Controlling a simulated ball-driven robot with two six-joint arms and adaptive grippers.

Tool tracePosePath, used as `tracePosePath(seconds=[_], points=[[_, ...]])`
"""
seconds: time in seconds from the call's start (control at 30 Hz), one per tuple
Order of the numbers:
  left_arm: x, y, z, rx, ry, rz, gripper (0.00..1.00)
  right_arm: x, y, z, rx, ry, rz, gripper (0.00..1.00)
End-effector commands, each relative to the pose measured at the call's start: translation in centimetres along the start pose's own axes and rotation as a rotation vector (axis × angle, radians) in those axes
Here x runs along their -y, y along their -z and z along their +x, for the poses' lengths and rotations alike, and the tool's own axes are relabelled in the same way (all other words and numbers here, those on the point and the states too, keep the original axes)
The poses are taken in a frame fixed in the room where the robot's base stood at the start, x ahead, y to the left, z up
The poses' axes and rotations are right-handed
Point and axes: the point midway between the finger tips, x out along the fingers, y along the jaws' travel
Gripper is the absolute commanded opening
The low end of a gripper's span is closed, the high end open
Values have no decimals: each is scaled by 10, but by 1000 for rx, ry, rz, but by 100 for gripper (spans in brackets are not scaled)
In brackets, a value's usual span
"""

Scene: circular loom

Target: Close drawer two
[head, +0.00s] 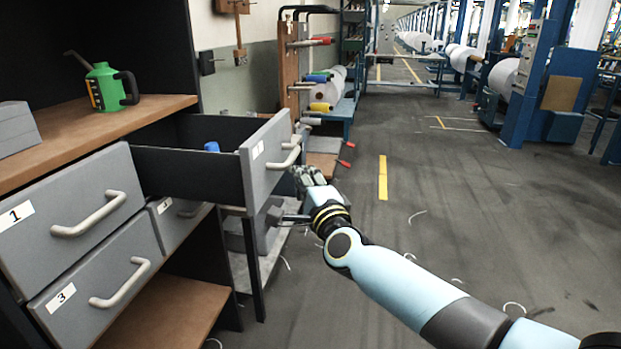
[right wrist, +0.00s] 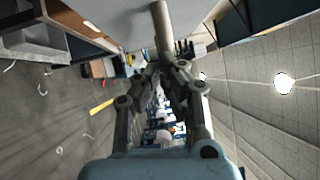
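Drawer two (head: 255,165) is pulled well out of the grey cabinet, and its open box shows a blue object (head: 212,147) inside. Its front carries a small white label, too small to read surely, and a pale bar handle (head: 289,155). My right gripper (head: 302,174) is just right of and below this handle, close to the drawer front. In the right wrist view the fingers (right wrist: 161,70) converge to nearly meeting tips at the end of the pale handle (right wrist: 162,30). Whether they touch it is hard to tell. My left gripper is not in view.
Drawer one (head: 70,215) and drawer three (head: 100,275) are to the left, with another drawer front (head: 178,222) beside them. A green can (head: 103,88) and a grey box (head: 15,128) stand on the wooden top. The aisle floor at right is clear.

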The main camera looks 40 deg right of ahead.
Motion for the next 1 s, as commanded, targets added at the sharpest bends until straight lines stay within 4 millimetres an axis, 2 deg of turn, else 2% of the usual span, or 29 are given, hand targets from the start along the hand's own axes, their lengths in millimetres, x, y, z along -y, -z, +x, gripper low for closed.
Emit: tracePosePath(seconds=[0.2, 0.4, 0.57, 1.0], points=[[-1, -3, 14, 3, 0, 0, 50, -12, -53, 36, 1, 3, 5, 0], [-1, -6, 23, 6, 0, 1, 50, -20, -87, 59, 2, 1, 3, 0], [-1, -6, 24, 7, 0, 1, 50, -20, -95, 64, 3, 1, 0, 0], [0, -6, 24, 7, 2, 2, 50, -20, -94, 63, 3, 1, 0, 0]])
